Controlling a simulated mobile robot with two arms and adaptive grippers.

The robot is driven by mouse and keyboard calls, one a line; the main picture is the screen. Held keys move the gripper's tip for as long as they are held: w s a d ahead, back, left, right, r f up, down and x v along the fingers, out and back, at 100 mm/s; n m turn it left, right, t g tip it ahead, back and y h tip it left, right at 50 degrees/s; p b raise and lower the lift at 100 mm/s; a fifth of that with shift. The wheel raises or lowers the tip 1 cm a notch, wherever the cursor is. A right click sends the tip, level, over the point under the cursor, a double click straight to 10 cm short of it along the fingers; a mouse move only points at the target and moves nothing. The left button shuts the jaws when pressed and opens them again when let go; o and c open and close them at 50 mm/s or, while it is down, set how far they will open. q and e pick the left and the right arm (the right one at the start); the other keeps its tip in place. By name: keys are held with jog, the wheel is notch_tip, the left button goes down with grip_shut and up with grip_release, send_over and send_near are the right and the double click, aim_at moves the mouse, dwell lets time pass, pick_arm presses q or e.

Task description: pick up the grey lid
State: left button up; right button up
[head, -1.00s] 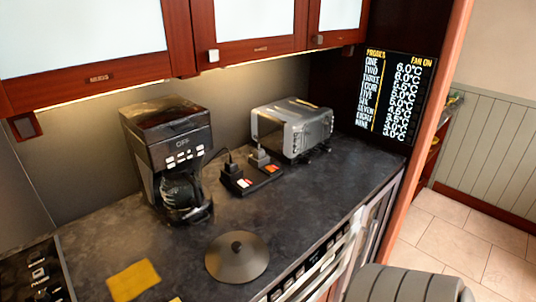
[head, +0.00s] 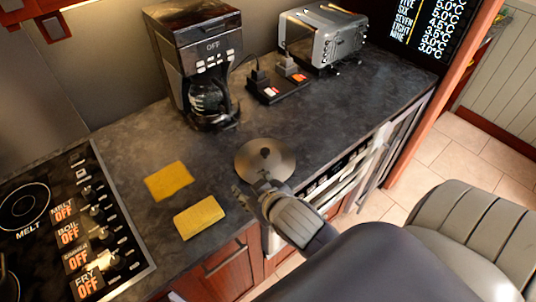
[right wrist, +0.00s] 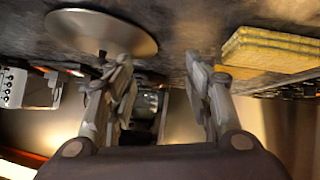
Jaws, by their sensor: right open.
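The grey lid (head: 262,157) is a round, shallow disc with a small dark knob, lying on the dark counter near its front edge. My right gripper (head: 255,187) is just in front of it, low over the counter, with its fingers apart. In the head view one finger overlaps the lid's near edge. In the right wrist view the lid (right wrist: 100,28) is at the upper left, beside one finger, and nothing is between the fingertips of the gripper (right wrist: 158,68). I cannot tell whether a finger touches the lid. My left gripper is not in view.
Two yellow sponges, one flat (head: 168,180) and one thicker (head: 200,217), lie left of the gripper. A stove (head: 70,225) is at the left. A coffee maker (head: 200,65), a socket block (head: 278,88) and a toaster (head: 322,38) stand behind. Bare counter surrounds the lid's far side.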

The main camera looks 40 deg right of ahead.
jog(key=w+a+r+n+t+y, duration=0.2)
jog(key=w+a+r+t+y, duration=0.1)
jog(key=r, duration=0.5)
jog(key=w+a+r+n+t+y, duration=0.2)
jog(key=w+a+r+n+t, duration=0.15)
jog(key=r, duration=0.45)
jog(key=w+a+r+n+t+y, duration=0.1)
jog(key=w+a+r+t+y, duration=0.25)
jog(key=r, duration=0.45)
jog(key=s+a+r+n+g+y, duration=0.1)
jog(key=s+a+n+g+y, duration=0.3)
jog(key=a+n+g+y, duration=0.4)
jog(key=s+a+r+n+g+y, duration=0.2)
jog(key=s+a+n+g+y, duration=0.4)
jog(key=n, duration=0.5)
jog(key=m+g+h, duration=0.1)
jog(key=g+h, duration=0.4)
jog(key=h, duration=1.9)
send_near(265, 150)
jog(key=p+x, duration=0.1)
jog(key=x, duration=0.1)
jog(key=shift+f+p, duration=0.35)
jog(key=shift+f, duration=0.3)
jog(key=p+x, duration=0.3)
jog(key=x, duration=0.1)
jog(key=shift+d+f, duration=0.25)
jog(key=shift+f, duration=0.05)
jog(key=shift+w+f, duration=0.15)
jog(key=shift+f, duration=0.25)
